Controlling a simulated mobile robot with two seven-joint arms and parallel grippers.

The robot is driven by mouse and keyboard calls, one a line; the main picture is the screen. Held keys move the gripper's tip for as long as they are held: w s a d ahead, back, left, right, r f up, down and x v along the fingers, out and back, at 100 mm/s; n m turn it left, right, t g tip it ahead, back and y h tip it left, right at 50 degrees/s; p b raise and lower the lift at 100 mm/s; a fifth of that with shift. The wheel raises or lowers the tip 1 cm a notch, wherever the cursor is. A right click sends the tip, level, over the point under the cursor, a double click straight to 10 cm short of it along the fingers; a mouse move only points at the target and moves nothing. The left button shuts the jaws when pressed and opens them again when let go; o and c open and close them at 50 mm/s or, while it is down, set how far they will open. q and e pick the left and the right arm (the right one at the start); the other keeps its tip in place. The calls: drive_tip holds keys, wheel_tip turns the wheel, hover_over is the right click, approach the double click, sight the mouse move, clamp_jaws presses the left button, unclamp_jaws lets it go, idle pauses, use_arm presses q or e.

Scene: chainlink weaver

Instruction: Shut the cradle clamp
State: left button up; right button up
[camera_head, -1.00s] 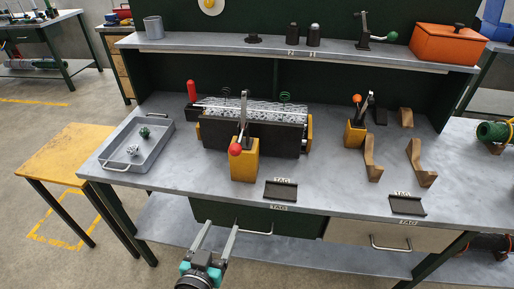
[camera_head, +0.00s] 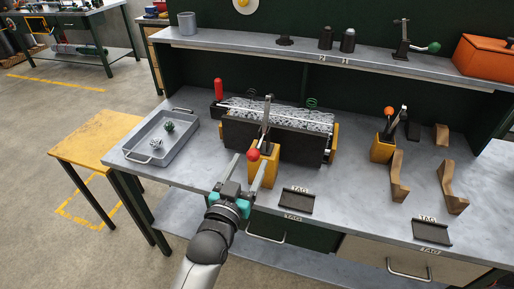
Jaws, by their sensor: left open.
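The cradle (camera_head: 300,145) is a dark block fixture on the workbench, with grey chain mesh (camera_head: 285,116) lying along its top. The clamp stands on a yellow block (camera_head: 265,168) at the cradle's front. Its metal arm (camera_head: 267,120) points upward, and its red ball knob (camera_head: 253,154) sticks out low toward me. My left gripper (camera_head: 250,172) is open, with its two long fingers reaching up to either side of the red knob. I cannot tell whether they touch it. My right gripper is not in view.
A grey tray (camera_head: 143,158) with a green and a pale piece stands left. Dark TAG plates (camera_head: 296,201) and wooden brackets (camera_head: 398,178) lie right. A second yellow clamp (camera_head: 382,148) with an orange knob stands behind them. A shelf (camera_head: 300,55) runs along the back.

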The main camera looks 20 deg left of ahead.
sight(257, 149)
use_arm(q)
drive_tip(key=shift+w+d+b, duration=0.15)
drive_tip(key=shift+w+b, duration=0.2)
drive_tip(key=shift+w, duration=3.1)
clamp_jaws()
